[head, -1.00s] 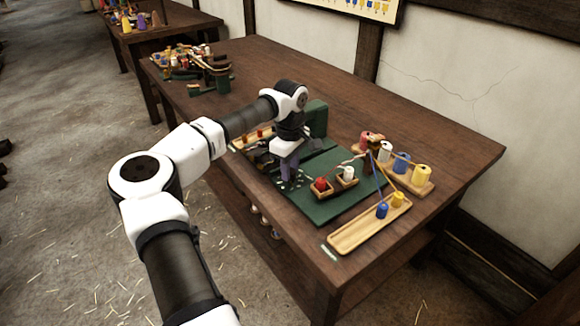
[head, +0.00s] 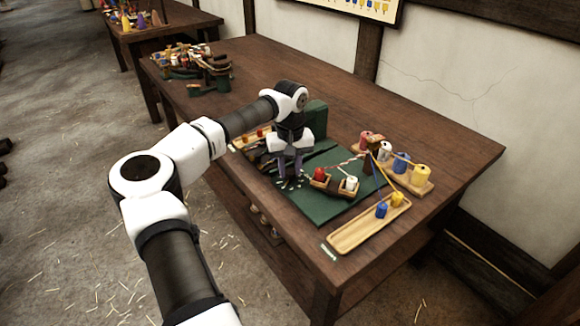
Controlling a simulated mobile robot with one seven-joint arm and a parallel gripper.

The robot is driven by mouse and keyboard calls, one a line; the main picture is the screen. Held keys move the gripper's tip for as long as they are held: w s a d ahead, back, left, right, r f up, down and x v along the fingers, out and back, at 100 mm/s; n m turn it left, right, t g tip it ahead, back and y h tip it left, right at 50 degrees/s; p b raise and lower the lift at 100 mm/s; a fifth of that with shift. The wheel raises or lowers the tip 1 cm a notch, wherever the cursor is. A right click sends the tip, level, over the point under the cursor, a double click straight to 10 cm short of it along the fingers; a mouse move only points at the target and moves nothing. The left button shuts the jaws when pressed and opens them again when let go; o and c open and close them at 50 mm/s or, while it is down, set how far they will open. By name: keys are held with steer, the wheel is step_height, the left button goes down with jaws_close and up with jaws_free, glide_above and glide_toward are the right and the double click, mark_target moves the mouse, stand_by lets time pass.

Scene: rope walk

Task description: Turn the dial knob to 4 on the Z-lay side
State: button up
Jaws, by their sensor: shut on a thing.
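My gripper (head: 289,177) points down at the front left of the green board (head: 312,208). Its fingers are closed at the dial, whose white marks (head: 288,184) show around the fingertips. The knob itself is hidden between the fingers. The dial's figures and its Z-lay side are too small to read. To the right, a wooden holder carries a red spool (head: 319,174) and a white spool (head: 351,184). A twisted red and white strand (head: 348,161) runs from there to a dark post (head: 367,165).
A wooden rack (head: 419,187) with several coloured spools stands right of the board. A wooden tray (head: 352,238) with blue and yellow spools lies along the front right. A green block (head: 316,119) stands behind my gripper. The table's back right is clear.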

mark_target(290, 171)
stand_by(0.4)
steer(key=o, duration=1)
steer(key=shift+c, duration=0.2)
step_height(290, 171, up, 14)
steer(key=b, duration=0.1)
steer(key=shift+b, duration=0.35)
steer(key=shift+f, duration=0.1)
